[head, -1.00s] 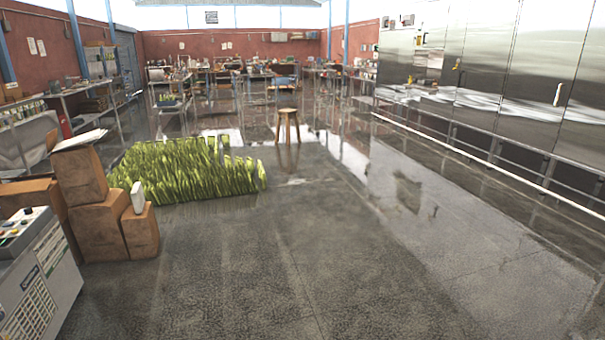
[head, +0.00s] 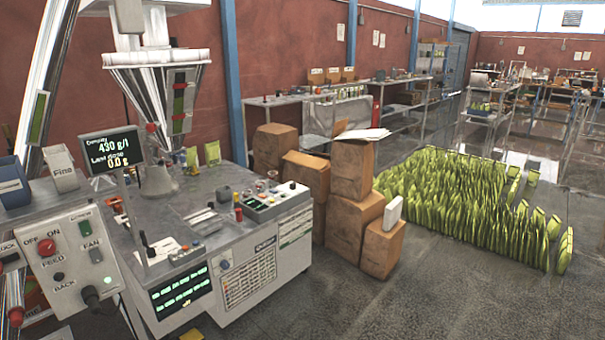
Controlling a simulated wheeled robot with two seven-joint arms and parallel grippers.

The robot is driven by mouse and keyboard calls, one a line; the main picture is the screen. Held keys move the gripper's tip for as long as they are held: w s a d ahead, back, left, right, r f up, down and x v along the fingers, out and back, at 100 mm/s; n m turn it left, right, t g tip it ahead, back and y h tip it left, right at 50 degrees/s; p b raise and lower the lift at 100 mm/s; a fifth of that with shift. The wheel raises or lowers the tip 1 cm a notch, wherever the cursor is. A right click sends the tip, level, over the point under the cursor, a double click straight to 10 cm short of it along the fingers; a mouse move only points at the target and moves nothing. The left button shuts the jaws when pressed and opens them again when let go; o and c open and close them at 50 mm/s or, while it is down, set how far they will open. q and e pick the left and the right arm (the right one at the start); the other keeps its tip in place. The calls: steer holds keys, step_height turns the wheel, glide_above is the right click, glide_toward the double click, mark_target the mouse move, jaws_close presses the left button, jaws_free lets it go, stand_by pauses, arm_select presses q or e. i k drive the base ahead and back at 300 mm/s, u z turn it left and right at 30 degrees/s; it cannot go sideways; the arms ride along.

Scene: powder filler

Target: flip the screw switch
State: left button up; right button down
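A grey control box (head: 72,235) stands at the left edge of the head view, on the powder filler machine (head: 225,250). Its face has small labels that read OFF, ON, FEED, FAN and BACK. A red button (head: 46,247) and a green button (head: 83,226) sit on its upper face. A black knob (head: 91,296) sticks out near its lower edge. I cannot read any label that says screw, so I cannot tell which control is the screw switch. Neither of my grippers is in view.
A second panel with buttons (head: 275,201) sits at the machine's right end. Brown boxes (head: 352,205) and many green bags (head: 460,205) stand to the right. The floor (head: 440,300) at lower right is clear.

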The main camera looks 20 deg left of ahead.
mark_target(84, 226)
steer(key=u, duration=1.05)
steer(key=i, duration=1.85)
steer(key=u, duration=0.65)
